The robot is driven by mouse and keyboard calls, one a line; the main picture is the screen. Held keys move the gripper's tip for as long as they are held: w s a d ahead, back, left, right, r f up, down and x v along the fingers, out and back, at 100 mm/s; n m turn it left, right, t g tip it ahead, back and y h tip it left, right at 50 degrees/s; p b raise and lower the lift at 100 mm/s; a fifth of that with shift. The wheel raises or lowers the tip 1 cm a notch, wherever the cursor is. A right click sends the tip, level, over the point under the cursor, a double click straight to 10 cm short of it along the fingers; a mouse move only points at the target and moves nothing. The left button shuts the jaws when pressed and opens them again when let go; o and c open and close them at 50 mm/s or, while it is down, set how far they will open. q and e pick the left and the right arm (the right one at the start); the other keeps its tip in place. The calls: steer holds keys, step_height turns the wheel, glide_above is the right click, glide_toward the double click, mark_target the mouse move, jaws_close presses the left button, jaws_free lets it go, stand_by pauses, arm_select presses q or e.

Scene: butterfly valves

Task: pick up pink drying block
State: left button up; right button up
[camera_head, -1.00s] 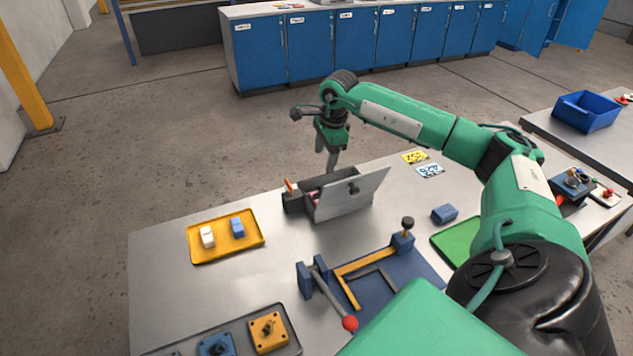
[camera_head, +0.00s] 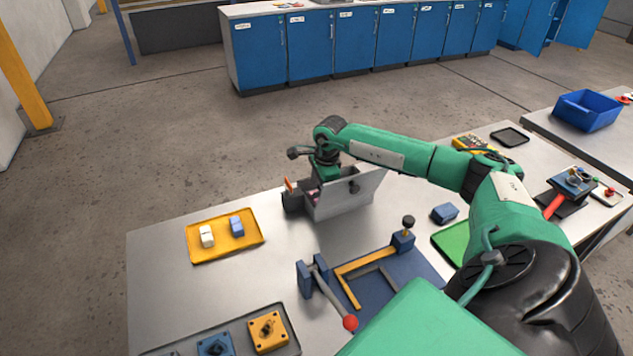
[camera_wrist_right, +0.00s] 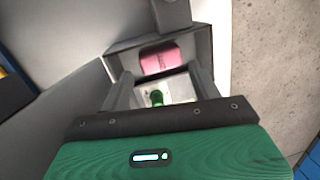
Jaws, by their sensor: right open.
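The pink drying block (camera_wrist_right: 163,58) lies inside a grey box, near its far wall in the right wrist view. The box (camera_head: 312,211) stands on the bench in the head view, with a light panel (camera_head: 366,188) upright at its near side. My right gripper (camera_wrist_right: 160,88) is open, pointing down into the box. Its two fingers stand apart, and the block shows just beyond and between them; I cannot tell whether they touch it. In the head view the box and panel hide the fingertips. A small green item (camera_wrist_right: 157,98) shows between the fingers. My left gripper is not in view.
A yellow tray (camera_head: 196,255) with white and blue blocks lies left of the box. A blue fixture with a red-knobbed lever (camera_head: 333,303) stands in front.

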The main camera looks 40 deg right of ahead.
mark_target(316, 200)
steer(key=f, duration=0.1)
steer(key=f+p, duration=0.1)
steer(key=f, duration=0.2)
steer(key=shift+w+f, duration=0.15)
steer(key=shift+w, duration=0.25)
steer(key=shift+c, duration=0.4)
steer(key=c, duration=0.5)
steer(key=shift+c, duration=0.2)
